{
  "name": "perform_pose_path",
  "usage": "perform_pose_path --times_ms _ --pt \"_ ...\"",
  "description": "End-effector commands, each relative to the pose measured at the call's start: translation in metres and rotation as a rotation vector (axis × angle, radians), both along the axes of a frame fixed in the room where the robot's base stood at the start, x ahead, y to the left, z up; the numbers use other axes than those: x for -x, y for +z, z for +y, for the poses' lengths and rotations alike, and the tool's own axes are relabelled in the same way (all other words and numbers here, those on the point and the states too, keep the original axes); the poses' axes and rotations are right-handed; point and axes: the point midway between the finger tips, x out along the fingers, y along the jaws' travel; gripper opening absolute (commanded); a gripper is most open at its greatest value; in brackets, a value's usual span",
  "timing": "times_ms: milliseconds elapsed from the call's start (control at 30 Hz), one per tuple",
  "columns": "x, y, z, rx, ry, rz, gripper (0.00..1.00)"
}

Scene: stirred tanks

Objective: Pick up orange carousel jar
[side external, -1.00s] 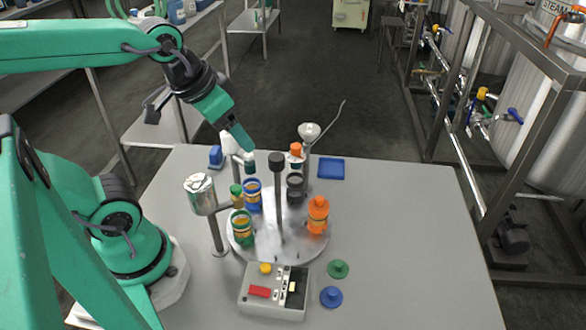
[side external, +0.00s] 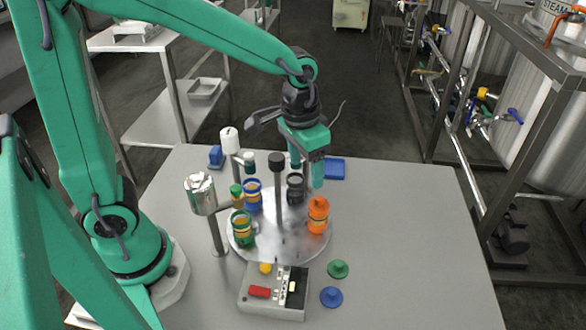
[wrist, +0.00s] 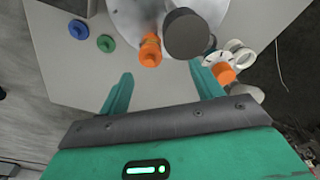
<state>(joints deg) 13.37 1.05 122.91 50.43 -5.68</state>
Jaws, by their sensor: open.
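The orange jar (side external: 318,215), with an orange lid, stands upright at the right side of the round grey carousel (side external: 262,246). My gripper (side external: 307,176) is above and a little behind the jar, pointing down, open and apart from it. In the wrist view my two fingers (wrist: 160,90) are spread with nothing between them. The orange jar (wrist: 150,52) shows there beyond the fingertips, roughly between them. A green jar (side external: 243,229), a blue jar (side external: 252,195) and a dark grey jar (side external: 295,188) also stand on the carousel.
A dark-topped post (side external: 277,165) rises at the carousel's centre. A metal can on a stand (side external: 201,193) is at the left, and a control box (side external: 273,291) in front. Green (side external: 338,269) and blue (side external: 331,297) lids lie at front right. The table's right side is clear.

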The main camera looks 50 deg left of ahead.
Motion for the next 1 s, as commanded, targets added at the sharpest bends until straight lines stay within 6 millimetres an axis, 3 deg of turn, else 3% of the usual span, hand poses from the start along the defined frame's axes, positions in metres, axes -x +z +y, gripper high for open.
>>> perform_pose_path --times_ms 300,633,1000 --pt "-0.017 -0.038 -0.024 -0.022 -0.031 0.085 0.65" --pt "-0.019 -0.046 -0.027 -0.024 -0.033 0.095 0.65" --pt "-0.019 -0.069 -0.027 -0.024 -0.033 0.095 0.65"
